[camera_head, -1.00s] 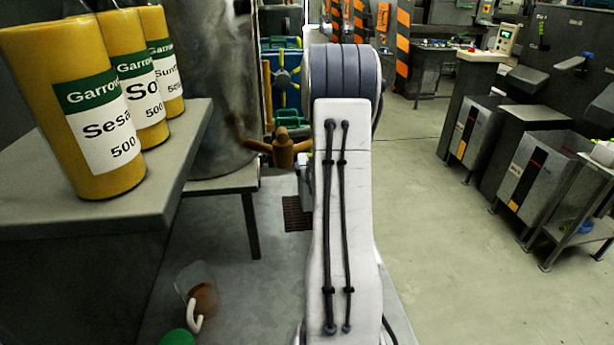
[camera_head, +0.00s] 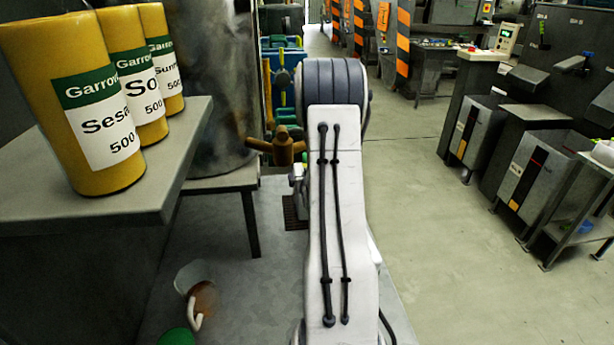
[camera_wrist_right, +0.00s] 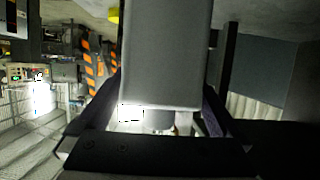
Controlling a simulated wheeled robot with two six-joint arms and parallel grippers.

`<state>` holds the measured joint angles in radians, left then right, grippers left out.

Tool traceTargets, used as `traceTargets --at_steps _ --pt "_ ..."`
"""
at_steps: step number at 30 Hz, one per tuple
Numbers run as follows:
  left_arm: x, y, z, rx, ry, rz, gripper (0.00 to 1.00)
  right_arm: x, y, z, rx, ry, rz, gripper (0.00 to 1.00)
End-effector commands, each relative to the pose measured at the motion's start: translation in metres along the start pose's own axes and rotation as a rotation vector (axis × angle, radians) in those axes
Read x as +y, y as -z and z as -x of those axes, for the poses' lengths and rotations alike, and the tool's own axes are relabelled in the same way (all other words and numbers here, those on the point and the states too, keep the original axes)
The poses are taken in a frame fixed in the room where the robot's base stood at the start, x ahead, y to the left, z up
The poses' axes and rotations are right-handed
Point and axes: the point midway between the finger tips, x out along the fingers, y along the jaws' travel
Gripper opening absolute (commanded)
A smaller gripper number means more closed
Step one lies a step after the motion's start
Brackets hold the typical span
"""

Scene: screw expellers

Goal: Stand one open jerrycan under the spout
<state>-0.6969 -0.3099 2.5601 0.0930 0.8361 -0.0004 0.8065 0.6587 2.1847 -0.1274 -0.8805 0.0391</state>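A metal tank (camera_head: 208,90) stands on a grey stand at left in the head view. A brown cross-handled tap (camera_head: 284,148) shows at its lower right; the spout's mouth is not clear. I cannot make out an open jerrycan. My white arm fills the middle of the head view and hides what lies behind it. In the right wrist view, dark parts of my right gripper (camera_wrist_right: 150,125) frame a large grey block (camera_wrist_right: 165,55). I cannot tell whether they grip it or what it is. My left gripper is not in view.
Several yellow labelled cylinders (camera_head: 84,110) stand on a grey bench (camera_head: 100,220) at left. A clear cup-like vessel (camera_head: 195,275) and a green round thing (camera_head: 178,337) are low at left. Grey machines (camera_head: 535,165) line the right. Floor (camera_head: 450,240) between is clear.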

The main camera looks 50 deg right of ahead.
Motion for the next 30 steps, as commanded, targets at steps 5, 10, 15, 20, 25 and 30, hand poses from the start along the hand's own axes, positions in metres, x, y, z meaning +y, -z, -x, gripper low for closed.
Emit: traceTargets --at_steps 5,10,15,20,25,30 --pt "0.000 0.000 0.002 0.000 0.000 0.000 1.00 0.000 0.002 0.001 0.000 0.000 0.000 1.00" --pt "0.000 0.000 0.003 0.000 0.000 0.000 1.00 0.000 0.003 0.015 0.000 0.000 0.000 1.00" --pt "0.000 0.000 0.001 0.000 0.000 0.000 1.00 0.000 0.004 0.053 0.001 -0.002 -0.001 1.00" --pt "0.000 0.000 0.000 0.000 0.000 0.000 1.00 0.000 0.003 0.094 0.002 -0.001 0.000 1.00" --pt "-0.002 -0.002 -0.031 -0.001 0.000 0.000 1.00 0.000 0.000 0.102 0.009 0.001 0.000 1.00" --pt "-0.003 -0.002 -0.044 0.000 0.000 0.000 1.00 0.000 0.001 0.114 0.005 0.000 0.000 1.00"
